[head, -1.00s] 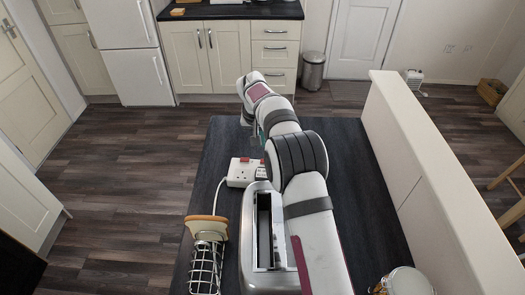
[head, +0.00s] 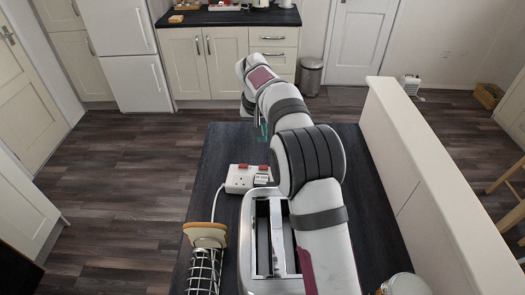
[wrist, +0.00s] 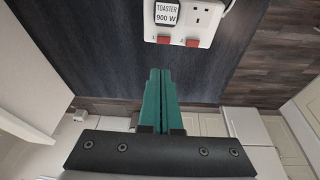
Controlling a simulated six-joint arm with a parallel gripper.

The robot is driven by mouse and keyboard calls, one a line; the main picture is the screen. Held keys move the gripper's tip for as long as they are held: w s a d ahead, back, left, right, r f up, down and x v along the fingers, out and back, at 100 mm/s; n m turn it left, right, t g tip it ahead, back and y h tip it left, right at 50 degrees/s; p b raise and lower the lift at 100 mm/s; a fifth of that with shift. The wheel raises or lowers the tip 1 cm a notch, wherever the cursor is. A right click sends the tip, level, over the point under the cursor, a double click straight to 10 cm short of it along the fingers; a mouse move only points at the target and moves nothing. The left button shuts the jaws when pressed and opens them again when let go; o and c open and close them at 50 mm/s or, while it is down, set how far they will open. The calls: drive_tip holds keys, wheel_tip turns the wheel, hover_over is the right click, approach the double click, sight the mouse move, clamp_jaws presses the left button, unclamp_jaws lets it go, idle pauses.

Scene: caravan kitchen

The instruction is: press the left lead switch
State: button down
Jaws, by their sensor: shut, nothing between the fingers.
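The white extension lead (head: 238,184) lies on the dark worktop, with two red switches along its far edge. The left red switch (head: 243,166) and the right red switch (head: 264,168) stand side by side. In the wrist view the lead (wrist: 178,22) is turned round, with the switches along its lower edge; the left one shows at right (wrist: 193,43), away from the toaster label. My gripper (wrist: 160,73) has green fingers shut together with nothing between them. In the wrist picture the tips are just below the switches, with a visible gap. In the head view my arm mostly hides the gripper.
A two-slot toaster (head: 248,265) stands just nearer than the lead. A wire rack (head: 204,270) with a slice of bread (head: 205,232) is at its left. A white cable leaves the lead's left side. A cream partition (head: 415,170) borders the worktop on the right.

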approach(267, 167)
drive_tip(key=x, duration=0.5)
drive_tip(key=shift+w+a+f, duration=0.1)
drive_tip(key=shift+w+a, duration=0.05)
drive_tip(key=shift+w, duration=0.15)
drive_tip(key=shift+f, duration=0.65)
drive_tip(key=shift+d+f, duration=0.2)
drive_tip(key=shift+f, duration=0.1)
drive_tip(key=shift+a+r, duration=0.15)
drive_tip(key=shift+a, duration=0.65)
drive_tip(key=shift+w+r, duration=0.1)
